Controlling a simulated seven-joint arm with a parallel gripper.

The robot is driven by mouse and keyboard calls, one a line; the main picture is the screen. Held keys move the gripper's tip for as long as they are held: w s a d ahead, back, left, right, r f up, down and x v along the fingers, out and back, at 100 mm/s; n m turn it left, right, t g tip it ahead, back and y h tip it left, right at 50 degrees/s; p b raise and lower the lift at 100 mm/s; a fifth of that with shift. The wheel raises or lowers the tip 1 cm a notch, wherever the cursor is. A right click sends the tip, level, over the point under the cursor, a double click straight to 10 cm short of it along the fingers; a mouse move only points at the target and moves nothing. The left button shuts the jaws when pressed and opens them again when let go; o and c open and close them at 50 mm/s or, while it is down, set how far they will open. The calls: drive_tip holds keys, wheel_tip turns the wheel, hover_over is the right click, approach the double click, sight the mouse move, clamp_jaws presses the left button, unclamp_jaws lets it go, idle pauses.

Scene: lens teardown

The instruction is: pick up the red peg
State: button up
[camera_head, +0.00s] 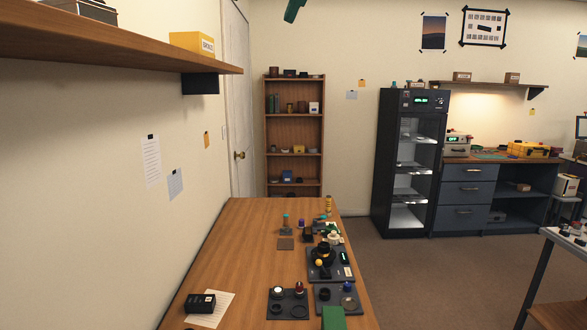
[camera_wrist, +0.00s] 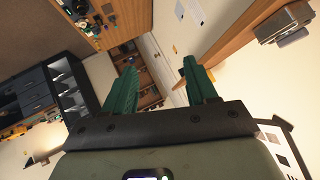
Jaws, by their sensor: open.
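A small dark red upright piece (camera_head: 299,288), which looks like the red peg, stands in a dark grey tray (camera_head: 273,308) near the front of the wooden table (camera_head: 240,262). It is too small to make out its exact shape. My gripper (camera_wrist: 160,63) shows in the wrist view with two green fingers spread wide and nothing between them. A green fingertip (camera_head: 293,10) also shows at the top edge of the head view, high above and far from the table. I cannot make out the red peg in the wrist view.
A second dark tray (camera_head: 325,293) with small parts stands right of the first. A green block (camera_head: 333,318) is at the front edge. A black box (camera_head: 200,303) lies on paper at left. A wooden shelf (camera_head: 130,45) juts from the left wall. The table's left middle is clear.

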drive_tip(key=w+a+r+m+t+y, duration=0.35)
drive_tip(key=w+a+r+m, duration=0.2)
drive_tip(key=w, duration=0.35)
drive_tip(key=w+a+r+m+t+y, duration=0.35)
drive_tip(key=w+a+r+m, duration=0.2)
drive_tip(key=w, duration=0.35)
drive_tip(key=w+d+f+m+t+h, duration=0.1)
drive_tip(key=w+d+f+m+h, duration=0.4)
drive_tip(key=m, duration=0.5)
drive_tip(key=w+d+f+m+t+h, duration=0.1)
drive_tip(key=w+d+f+m+h, duration=0.2)
drive_tip(key=w+d+m+h, duration=0.6)
wheel_tip(320, 180, down, 9)
drive_tip(key=d+m+g+y, duration=0.1)
drive_tip(key=m+g+y, duration=0.1)
drive_tip(key=m+g, duration=0.35)
drive_tip(key=m+t, duration=0.1)
approach(299, 285)
drive_tip(key=shift+w+f, duration=0.65)
drive_tip(key=shift+w, duration=0.1)
drive_tip(key=shift+w+f, duration=0.2)
drive_tip(key=shift+f, duration=0.15)
drive_tip(key=x, duration=1)
drive_tip(key=shift+w+d, duration=0.1)
drive_tip(key=shift+w, duration=0.15)
